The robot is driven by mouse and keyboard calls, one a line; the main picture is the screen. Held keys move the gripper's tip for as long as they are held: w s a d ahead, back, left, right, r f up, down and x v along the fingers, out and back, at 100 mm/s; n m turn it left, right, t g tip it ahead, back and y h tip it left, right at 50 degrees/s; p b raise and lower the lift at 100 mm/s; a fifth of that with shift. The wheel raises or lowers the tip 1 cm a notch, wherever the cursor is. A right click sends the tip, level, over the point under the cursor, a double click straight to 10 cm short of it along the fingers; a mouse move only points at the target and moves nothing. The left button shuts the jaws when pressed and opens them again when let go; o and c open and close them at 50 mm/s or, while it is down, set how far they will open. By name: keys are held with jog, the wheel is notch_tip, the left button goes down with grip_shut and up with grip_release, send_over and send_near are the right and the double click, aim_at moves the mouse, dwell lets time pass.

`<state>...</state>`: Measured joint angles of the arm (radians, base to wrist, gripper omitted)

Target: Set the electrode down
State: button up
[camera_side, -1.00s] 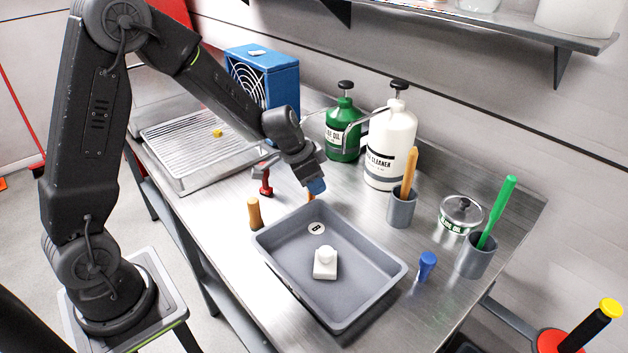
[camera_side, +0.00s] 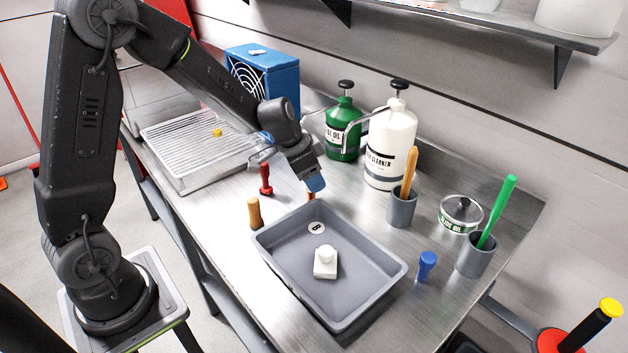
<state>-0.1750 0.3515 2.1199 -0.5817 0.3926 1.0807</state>
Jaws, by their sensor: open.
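My gripper (camera_side: 316,184) hangs above the bench just behind the far left corner of the grey tray. It has blue at its tip, and its jaws are open. A small orange upright piece (camera_side: 311,197) shows just below the tip, partly hidden; I cannot tell whether they touch. A red upright piece (camera_side: 265,180) stands on the bench to the left, clear of the gripper. A tan peg (camera_side: 254,212) stands by the tray's left corner, and a blue peg (camera_side: 426,266) stands to its right. I cannot tell which of these is the electrode.
The grey tray (camera_side: 282,281) holds a white block with a knob (camera_side: 325,262). A green bottle (camera_side: 342,135) and a white bottle (camera_side: 388,150) stand behind. Grey cups (camera_side: 401,208) hold handles at right. A ribbed metal tray (camera_side: 190,160) lies at left.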

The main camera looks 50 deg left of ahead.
jog(key=v, duration=1)
jog(key=s+d+r+n+y, duration=0.1)
jog(key=s+d+r+n, duration=0.1)
jog(key=s, duration=0.8)
jog(key=s+d+r+n+t, duration=0.1)
jog(key=s+d+r, duration=0.3)
jog(key=s, duration=0.6)
jog(key=shift+d+r+n+y, duration=0.25)
jog(key=shift+n+y, duration=0.15)
jog(key=shift+n, duration=0.4)
jog(key=shift+s, duration=0.1)
